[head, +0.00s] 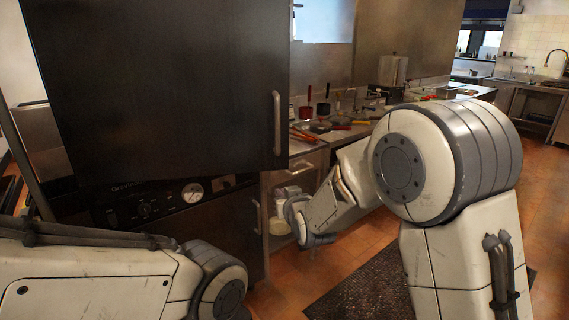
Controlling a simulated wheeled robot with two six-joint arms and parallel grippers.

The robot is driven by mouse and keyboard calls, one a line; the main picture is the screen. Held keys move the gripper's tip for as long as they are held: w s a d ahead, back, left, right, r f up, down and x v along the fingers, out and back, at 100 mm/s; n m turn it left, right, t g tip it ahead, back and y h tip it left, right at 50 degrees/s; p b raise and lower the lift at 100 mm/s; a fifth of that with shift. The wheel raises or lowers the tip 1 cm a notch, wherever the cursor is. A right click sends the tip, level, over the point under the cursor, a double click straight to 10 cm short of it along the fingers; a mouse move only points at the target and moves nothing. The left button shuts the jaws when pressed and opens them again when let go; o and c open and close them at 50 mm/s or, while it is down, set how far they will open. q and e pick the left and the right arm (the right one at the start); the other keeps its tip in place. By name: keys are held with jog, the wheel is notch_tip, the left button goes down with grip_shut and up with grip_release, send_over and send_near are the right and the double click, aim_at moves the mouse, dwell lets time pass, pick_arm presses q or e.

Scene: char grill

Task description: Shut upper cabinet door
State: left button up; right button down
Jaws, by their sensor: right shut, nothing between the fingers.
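The upper cabinet door (160,85) is a large dark panel filling the upper left of the head view. Its upright metal handle (277,123) is near its right edge. The door's lower right corner juts past the front below it, so it appears to stand out from the cabinet; the gap itself is hidden. My right gripper (301,218) is low and right of the door, below the handle's level and apart from the handle in the picture. It is shut and empty, its fingertips hard to make out. My left arm crosses the lower left; its gripper is out of view.
Below the door is a dark front with a round gauge (193,192) and a lower handle (258,216). A counter (309,149) with pans and utensils stands behind my right gripper. A dark mat (352,284) lies on the open tiled floor.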

jog(key=w+d+r+m+t+h, duration=0.1)
jog(key=w+d+t, duration=0.2)
jog(key=w+d, duration=0.15)
jog(key=p, duration=0.4)
send_near(285, 155)
jog(key=shift+t, duration=0.3)
jog(key=w, duration=0.2)
jog(key=w+a, duration=0.1)
jog(key=w, duration=0.2)
jog(key=shift+w+f, duration=0.1)
jog(key=shift+w, duration=0.1)
jog(key=shift+w+a+f, duration=0.1)
jog(key=shift+w+a, duration=0.05)
jog(key=shift+w, duration=0.75)
